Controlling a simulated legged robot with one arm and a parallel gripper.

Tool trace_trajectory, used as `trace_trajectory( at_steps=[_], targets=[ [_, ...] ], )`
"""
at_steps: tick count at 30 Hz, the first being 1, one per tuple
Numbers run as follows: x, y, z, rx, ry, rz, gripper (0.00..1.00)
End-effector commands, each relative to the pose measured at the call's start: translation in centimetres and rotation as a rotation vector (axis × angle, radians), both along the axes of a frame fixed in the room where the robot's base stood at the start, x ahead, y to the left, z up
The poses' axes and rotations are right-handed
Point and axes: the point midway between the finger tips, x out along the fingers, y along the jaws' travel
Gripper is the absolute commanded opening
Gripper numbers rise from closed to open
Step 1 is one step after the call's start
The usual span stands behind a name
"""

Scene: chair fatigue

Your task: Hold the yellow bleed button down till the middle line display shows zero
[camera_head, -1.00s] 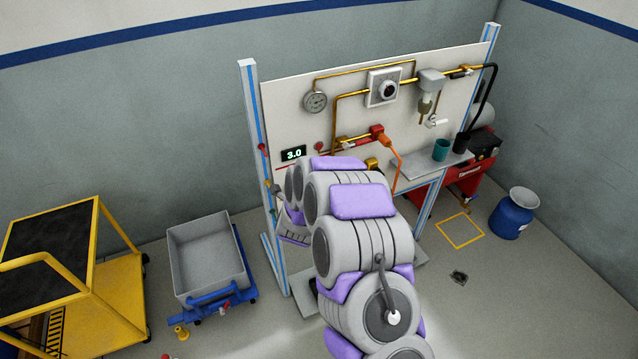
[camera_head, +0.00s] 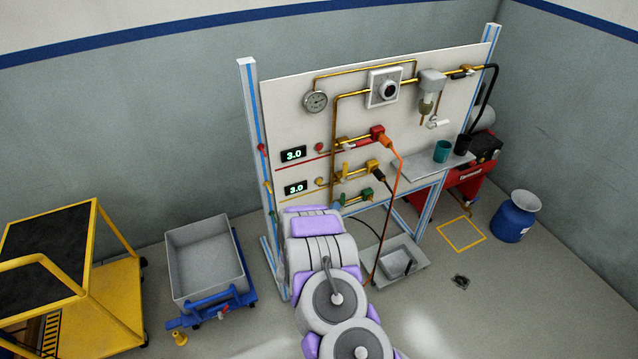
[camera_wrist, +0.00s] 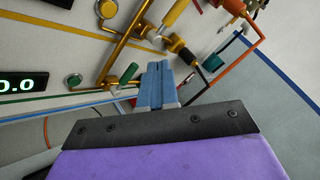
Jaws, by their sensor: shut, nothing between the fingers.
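The yellow bleed button (camera_head: 319,182) is on the white panel, just right of the middle line display (camera_head: 296,188), which reads 3.0. In the wrist view the yellow button (camera_wrist: 107,9) is at the top edge. My gripper (camera_wrist: 157,66) has its blue fingers together with nothing between them. It points at the panel near the green valve handle (camera_wrist: 128,73), to the right of the green button (camera_wrist: 74,80) and below the yellow one in the picture. I cannot tell whether the fingertips touch anything. In the head view my arm hides the lowest display.
The upper display (camera_head: 293,155) reads 3.0, beside a red button (camera_head: 319,147). The display by the green button (camera_wrist: 20,83) reads 0.0. Orange and black hoses hang from the couplings. A grey bin (camera_head: 205,258) and yellow cart (camera_head: 110,305) stand left; a shelf (camera_head: 420,164) is at right.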

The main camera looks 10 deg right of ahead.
Motion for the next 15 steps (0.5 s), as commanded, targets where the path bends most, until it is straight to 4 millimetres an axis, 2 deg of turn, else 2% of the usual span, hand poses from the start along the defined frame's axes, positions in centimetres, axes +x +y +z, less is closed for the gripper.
trace_trajectory(
  at_steps=[8,15],
  targets=[
    [0.4,0.1,0.0,0.0,0.002,0.0,0.0],
    [2.7,0.7,0.3,-0.002,-0.001,-0.001,0.0]
  ],
)
